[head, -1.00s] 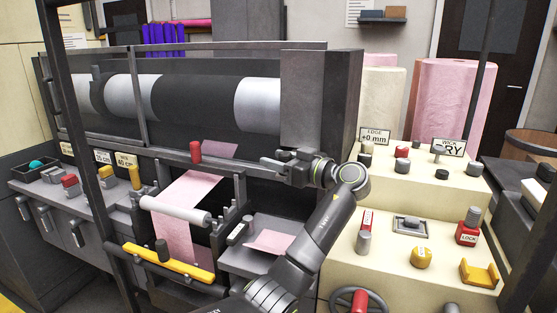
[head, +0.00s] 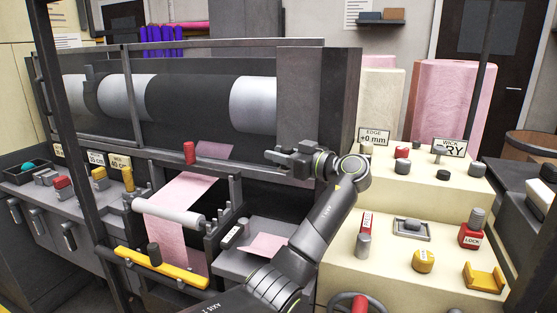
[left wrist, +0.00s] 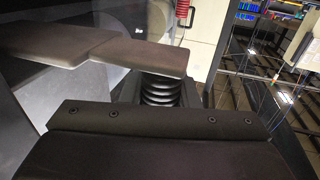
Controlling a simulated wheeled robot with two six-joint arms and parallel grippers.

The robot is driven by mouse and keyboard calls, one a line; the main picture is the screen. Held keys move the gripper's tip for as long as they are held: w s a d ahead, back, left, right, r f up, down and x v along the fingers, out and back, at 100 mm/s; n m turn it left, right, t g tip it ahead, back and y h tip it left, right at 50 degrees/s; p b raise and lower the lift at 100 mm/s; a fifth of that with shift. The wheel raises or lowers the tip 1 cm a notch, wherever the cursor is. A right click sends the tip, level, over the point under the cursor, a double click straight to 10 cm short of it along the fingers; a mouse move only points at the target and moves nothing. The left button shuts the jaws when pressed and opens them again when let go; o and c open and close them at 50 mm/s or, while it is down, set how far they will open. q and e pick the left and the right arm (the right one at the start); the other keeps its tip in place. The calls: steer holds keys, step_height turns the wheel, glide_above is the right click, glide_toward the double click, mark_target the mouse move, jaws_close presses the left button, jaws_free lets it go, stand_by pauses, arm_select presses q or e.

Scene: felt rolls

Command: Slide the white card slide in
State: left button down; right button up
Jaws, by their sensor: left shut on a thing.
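I cannot surely pick out the white card slide in either view. White label cards show on the machine's front left, such as the 40 cm card (head: 121,162). My left gripper (head: 280,157) is at the machine's right side, in front of the dark post, with its fingers pointing left. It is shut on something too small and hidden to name. In the left wrist view, grey flat pieces (left wrist: 120,50) lie above a black ribbed piece (left wrist: 160,90); I cannot tell what is held there. My right gripper is not in view.
A yellow bar (head: 160,268) stands in front. The cream control console (head: 400,265), with knobs, is right of my arm. A dark rail edges the machine front.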

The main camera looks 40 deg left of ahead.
arm_select(q)
steer(key=c, duration=1.1)
jaws_free()
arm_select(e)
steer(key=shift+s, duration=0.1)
arm_select(q)
steer(key=shift+d, duration=0.1)
steer(key=shift+d, duration=0.25)
steer(key=d+b, duration=0.2)
steer(key=d, duration=1.4)
steer(key=shift+s+d, duration=0.25)
steer(key=shift+d, duration=0.15)
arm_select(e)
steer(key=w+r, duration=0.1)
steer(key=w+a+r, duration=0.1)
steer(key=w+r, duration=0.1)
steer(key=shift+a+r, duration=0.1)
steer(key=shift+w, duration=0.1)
